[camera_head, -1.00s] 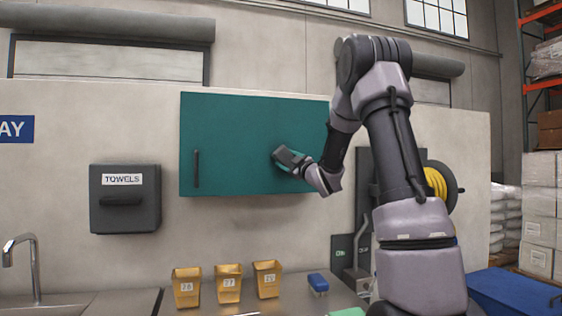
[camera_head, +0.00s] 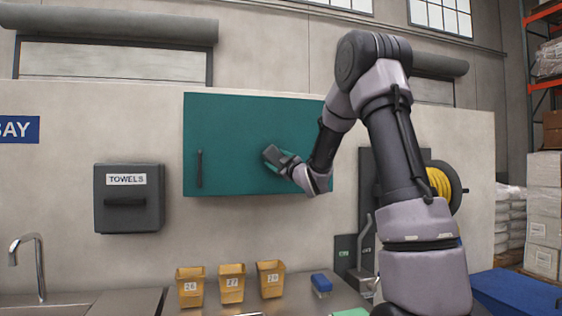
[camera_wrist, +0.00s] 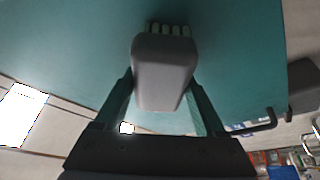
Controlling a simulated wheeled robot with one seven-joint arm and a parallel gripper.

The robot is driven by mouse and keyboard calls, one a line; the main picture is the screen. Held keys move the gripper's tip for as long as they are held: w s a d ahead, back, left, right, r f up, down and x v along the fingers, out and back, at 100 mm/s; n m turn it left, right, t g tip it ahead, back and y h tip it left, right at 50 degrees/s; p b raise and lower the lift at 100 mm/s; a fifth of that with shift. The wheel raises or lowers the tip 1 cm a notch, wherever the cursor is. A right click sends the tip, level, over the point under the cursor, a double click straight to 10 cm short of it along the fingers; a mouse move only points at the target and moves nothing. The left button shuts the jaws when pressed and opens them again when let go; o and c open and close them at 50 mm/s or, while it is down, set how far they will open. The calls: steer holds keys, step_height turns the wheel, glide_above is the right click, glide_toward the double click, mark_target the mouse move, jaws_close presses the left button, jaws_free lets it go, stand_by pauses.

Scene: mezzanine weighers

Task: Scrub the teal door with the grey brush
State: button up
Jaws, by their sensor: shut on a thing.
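The teal door (camera_head: 235,125) is a flat panel on the wall with a dark vertical handle (camera_head: 199,169) near its left edge. It fills much of the wrist view (camera_wrist: 75,45). My gripper (camera_head: 287,165) is in front of the door's right half, shut on the grey brush (camera_head: 273,156). In the wrist view the brush (camera_wrist: 164,75) is a grey block between the two fingers, with pale bristle tufts at its far end towards the door. The bristles look at or very close to the door surface; I cannot tell for sure whether they touch.
A dark towel dispenser (camera_head: 128,198) hangs left of the door. Below are yellow numbered bins (camera_head: 231,283), a blue-topped brush (camera_head: 321,285) and a tap (camera_head: 38,262) by a sink. A yellow hose reel (camera_head: 440,182) is at the right. Air before the door is clear.

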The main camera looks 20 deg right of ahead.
steer(key=shift+a, duration=3.45)
steer(key=shift+s, duration=0.1)
steer(key=shift+s, duration=2.85)
steer(key=shift+s, duration=1.5)
